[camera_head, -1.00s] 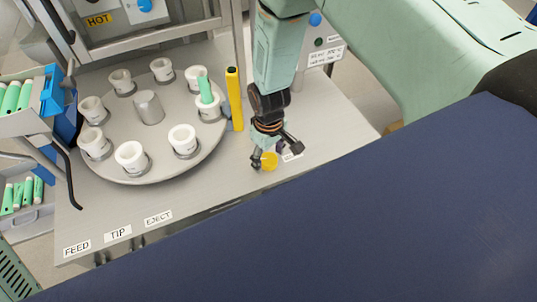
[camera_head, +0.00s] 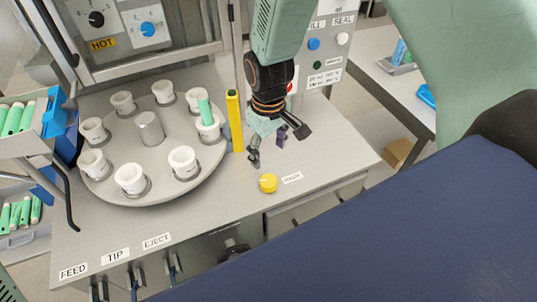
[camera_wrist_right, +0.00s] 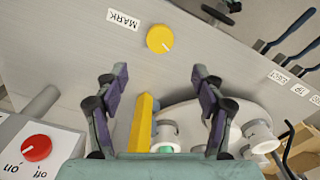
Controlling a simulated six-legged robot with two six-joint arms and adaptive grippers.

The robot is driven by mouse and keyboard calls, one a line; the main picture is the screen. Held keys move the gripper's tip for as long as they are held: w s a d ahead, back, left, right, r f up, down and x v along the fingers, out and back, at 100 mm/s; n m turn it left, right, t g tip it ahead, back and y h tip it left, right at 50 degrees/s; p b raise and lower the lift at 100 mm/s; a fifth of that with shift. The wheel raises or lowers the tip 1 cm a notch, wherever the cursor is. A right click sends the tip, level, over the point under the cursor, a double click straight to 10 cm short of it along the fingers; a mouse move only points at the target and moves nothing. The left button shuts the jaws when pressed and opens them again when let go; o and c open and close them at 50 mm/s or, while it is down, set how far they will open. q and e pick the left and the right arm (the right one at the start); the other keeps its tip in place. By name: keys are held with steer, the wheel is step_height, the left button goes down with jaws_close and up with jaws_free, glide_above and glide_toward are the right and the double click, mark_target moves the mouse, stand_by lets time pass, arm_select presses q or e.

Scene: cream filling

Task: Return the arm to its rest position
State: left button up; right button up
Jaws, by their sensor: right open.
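My right gripper (camera_head: 279,145) hangs above the grey worktop, to the right of the yellow post (camera_head: 234,120). Its fingers are spread apart with nothing between them. In the right wrist view my right gripper (camera_wrist_right: 158,100) shows both fingers apart, with the yellow knob (camera_wrist_right: 160,38) beyond them. In the head view the yellow knob (camera_head: 268,183) sits on the worktop below the gripper, clear of the fingers. My left gripper is not in view.
A round turntable (camera_head: 150,190) with several white cups stands left of the yellow post; one cup holds a green tube (camera_head: 205,112). A control panel (camera_head: 330,60) is behind my right arm. Levers (camera_head: 170,268) line the front edge. The worktop's right part is bare.

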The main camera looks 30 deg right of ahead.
stand_by(0.4)
steer(key=s+f+m, duration=0.1)
steer(key=s+f, duration=0.3)
steer(key=s, duration=0.5)
steer(key=s+f+m, duration=0.2)
steer(key=s+f, duration=0.3)
steer(key=s, duration=0.4)
steer(key=s+f+m, duration=0.1)
steer(key=s+f, duration=0.3)
steer(key=s, duration=0.5)
step_height(320, 180, down, 20)
steer(key=b, duration=2)
steer(key=shift+w+d, duration=0.2)
steer(key=shift+d, duration=0.25)
